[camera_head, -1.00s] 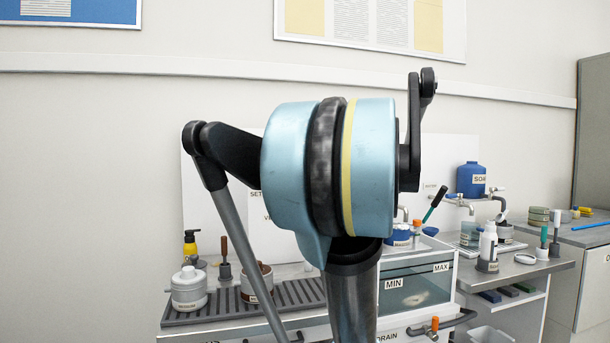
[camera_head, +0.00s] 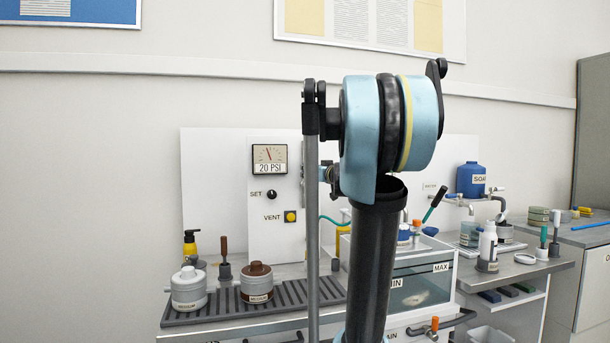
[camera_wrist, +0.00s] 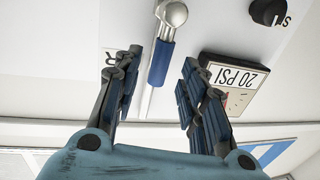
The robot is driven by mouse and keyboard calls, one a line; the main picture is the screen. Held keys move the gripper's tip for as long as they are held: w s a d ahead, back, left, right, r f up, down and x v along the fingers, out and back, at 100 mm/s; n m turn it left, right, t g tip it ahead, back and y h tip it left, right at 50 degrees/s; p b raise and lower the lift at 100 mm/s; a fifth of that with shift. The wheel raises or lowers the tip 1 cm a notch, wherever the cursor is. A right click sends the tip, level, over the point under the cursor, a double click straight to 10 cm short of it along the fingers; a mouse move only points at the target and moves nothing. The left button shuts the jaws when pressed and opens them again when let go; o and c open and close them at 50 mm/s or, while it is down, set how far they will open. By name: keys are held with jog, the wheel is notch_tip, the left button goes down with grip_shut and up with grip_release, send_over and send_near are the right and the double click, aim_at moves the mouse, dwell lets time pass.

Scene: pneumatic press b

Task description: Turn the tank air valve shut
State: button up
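In the wrist view the air valve has a lever with a blue grip (camera_wrist: 159,65) and a round silver hub (camera_wrist: 173,14), against a white panel. My gripper (camera_wrist: 160,76) is open, one finger to each side of the blue grip. Gaps show on both sides, so neither finger appears to touch it. A partly covered label ending in R (camera_wrist: 109,55) is beside the left finger. In the head view my arm hides the valve and most of the gripper.
The pressure gauge (camera_head: 269,160) reads 20 PSI and sits close by my right finger in the wrist view (camera_wrist: 232,82). The SET knob (camera_head: 271,194) and yellow VENT button (camera_head: 290,216) are on the same panel. Two pots (camera_head: 188,290) (camera_head: 257,283) stand on the ribbed rack below.

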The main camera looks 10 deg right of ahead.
aim_at(306, 182)
jog(key=shift+x, duration=2.6)
grip_shut()
